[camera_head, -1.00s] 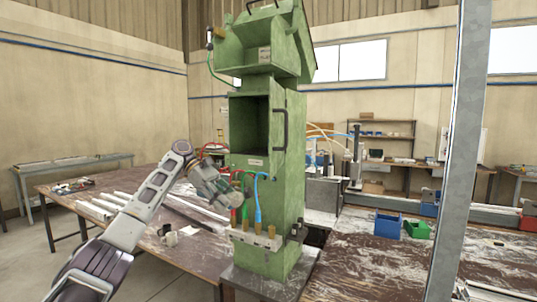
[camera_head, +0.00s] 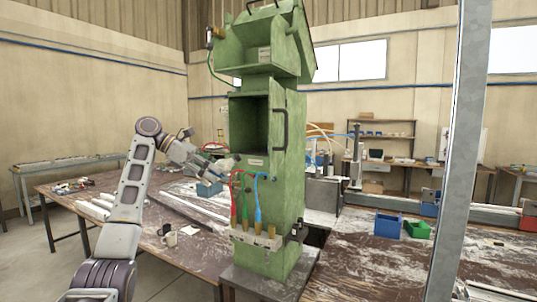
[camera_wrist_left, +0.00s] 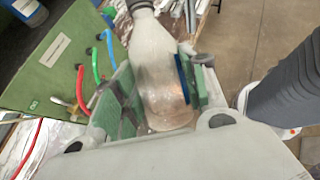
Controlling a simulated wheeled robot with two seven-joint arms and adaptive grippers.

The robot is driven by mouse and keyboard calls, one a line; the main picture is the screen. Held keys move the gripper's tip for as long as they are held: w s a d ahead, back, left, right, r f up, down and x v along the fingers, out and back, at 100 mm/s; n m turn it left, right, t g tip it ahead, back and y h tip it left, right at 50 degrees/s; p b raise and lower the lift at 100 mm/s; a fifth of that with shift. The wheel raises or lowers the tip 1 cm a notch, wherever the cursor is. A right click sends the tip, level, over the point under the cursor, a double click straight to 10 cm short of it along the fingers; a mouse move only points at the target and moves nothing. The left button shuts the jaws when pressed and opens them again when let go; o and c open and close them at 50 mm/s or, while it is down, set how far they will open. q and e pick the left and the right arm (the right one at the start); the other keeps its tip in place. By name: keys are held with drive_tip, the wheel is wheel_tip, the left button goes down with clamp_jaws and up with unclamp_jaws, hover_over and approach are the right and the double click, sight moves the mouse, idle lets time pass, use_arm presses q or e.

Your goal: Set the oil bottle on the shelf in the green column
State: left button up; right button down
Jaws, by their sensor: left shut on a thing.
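The oil bottle (camera_wrist_left: 158,70), pale and translucent with a dark neck, is between the green-padded fingers of my left gripper (camera_wrist_left: 160,85) in the left wrist view. The gripper is shut on it. In the head view my left gripper (camera_head: 212,168) is just left of the green column (camera_head: 285,205), a little below the opening of its shelf compartment (camera_head: 250,125). The bottle is small and hard to make out there. My right gripper is not in view.
Red, green and blue hoses (camera_head: 259,205) hang on the column front below the compartment. A black handle (camera_head: 281,130) sits right of the opening. A mug (camera_head: 169,238) stands on the left table. Blue (camera_head: 388,225) and green bins (camera_head: 417,229) stand on the right bench.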

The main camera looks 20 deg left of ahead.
use_arm(q)
drive_tip(key=s+a+r+n+t+y, duration=0.4)
drive_tip(key=s+a+r+n+y, duration=0.15)
drive_tip(key=r, duration=0.45)
drive_tip(key=s+a+r+n+t+y, duration=0.45)
drive_tip(key=s+r+n, duration=0.2)
drive_tip(key=r, duration=0.25)
drive_tip(key=s+a+r+n+y, duration=0.2)
drive_tip(key=s+a+r+y, duration=0.15)
drive_tip(key=s, duration=0.35)
drive_tip(key=s+a+r+n+y, duration=0.3)
drive_tip(key=s+r, duration=0.1)
drive_tip(key=s, duration=0.3)
drive_tip(key=s+a+r+n+y, duration=0.2)
drive_tip(key=s+a+r+y, duration=0.15)
drive_tip(key=s, duration=0.35)
drive_tip(key=w+d+f+m+t+h, duration=0.4)
drive_tip(key=w+d+f+h, duration=0.2)
drive_tip(key=w, duration=0.7)
drive_tip(key=w+d+f+m+t+h, duration=0.3)
drive_tip(key=w+d+f+t+h, duration=0.1)
drive_tip(key=w+d+f, duration=0.5)
drive_tip(key=shift+w+d+f+m+t+h, duration=0.35)
drive_tip(key=shift+w+f+h, duration=0.7)
drive_tip(key=shift+w, duration=0.85)
